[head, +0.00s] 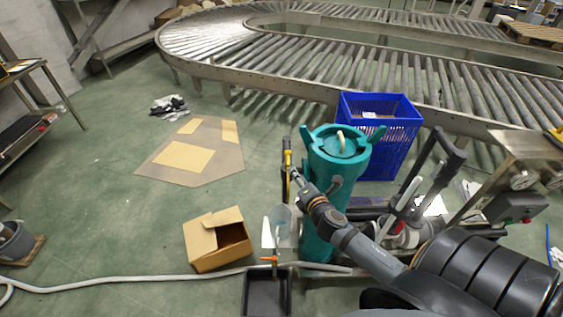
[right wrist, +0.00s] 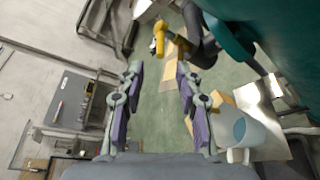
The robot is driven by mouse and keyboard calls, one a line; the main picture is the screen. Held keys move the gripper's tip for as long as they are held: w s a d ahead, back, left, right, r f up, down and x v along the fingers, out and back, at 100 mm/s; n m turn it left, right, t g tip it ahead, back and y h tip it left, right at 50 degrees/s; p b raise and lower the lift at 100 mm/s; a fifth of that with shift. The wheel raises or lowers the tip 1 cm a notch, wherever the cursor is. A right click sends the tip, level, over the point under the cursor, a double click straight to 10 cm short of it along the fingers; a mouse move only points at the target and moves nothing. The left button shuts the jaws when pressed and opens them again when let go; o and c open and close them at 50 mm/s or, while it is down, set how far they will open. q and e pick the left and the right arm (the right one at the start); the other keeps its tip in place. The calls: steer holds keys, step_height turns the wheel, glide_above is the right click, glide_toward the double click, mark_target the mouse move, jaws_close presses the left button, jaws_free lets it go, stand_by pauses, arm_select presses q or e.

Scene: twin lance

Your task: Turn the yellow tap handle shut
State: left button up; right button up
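The yellow tap handle (right wrist: 158,38) shows at the top of the right wrist view, beyond my fingertips, beside a dark curved part. In the head view a narrow yellow piece (head: 288,158) that looks like this handle stands left of the teal tank (head: 328,185). My right gripper (right wrist: 158,72) is open, with nothing between its fingers; the handle lies ahead of the gap, apparently untouched. In the head view the right gripper (head: 296,177) is close to the yellow piece, and the exact gap is hard to tell. My left gripper is not in view.
A clear jug (head: 282,219) stands near the tank's foot and shows in the right wrist view (right wrist: 236,132). A black tray (head: 267,295), cardboard box (head: 208,245) and hose (head: 120,281) lie nearby. A blue crate (head: 385,140) stands behind the tank.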

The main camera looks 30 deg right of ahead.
mark_target(288, 160)
steer(key=p+x, duration=0.1)
steer(key=x, duration=0.8)
steer(key=shift+w, duration=0.15)
steer(key=shift+w+f+p, duration=0.1)
steer(key=shift+w+p, duration=0.15)
steer(key=shift+p, duration=0.05)
jaws_close()
